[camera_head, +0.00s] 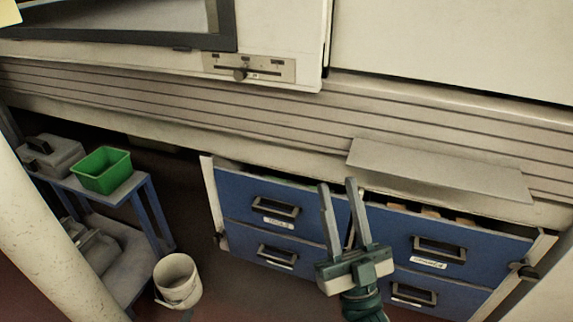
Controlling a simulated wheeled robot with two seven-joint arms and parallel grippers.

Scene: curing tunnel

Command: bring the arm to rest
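My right gripper (338,184) comes up from the bottom edge, right of centre in the head view. Its two long grey fingers point upward with a gap between them, and nothing is held there. It appears in front of the blue drawer cabinet (322,209), near the middle divide. I cannot tell how far it is from the drawer fronts. My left gripper is not in view.
The cabinet's upper drawers stand slightly open, with items inside the right one. A grey ledge (430,170) juts out above it. At left stand a blue cart (152,207) with a green bin (103,170), a white bucket (177,281) and a pale column (40,235).

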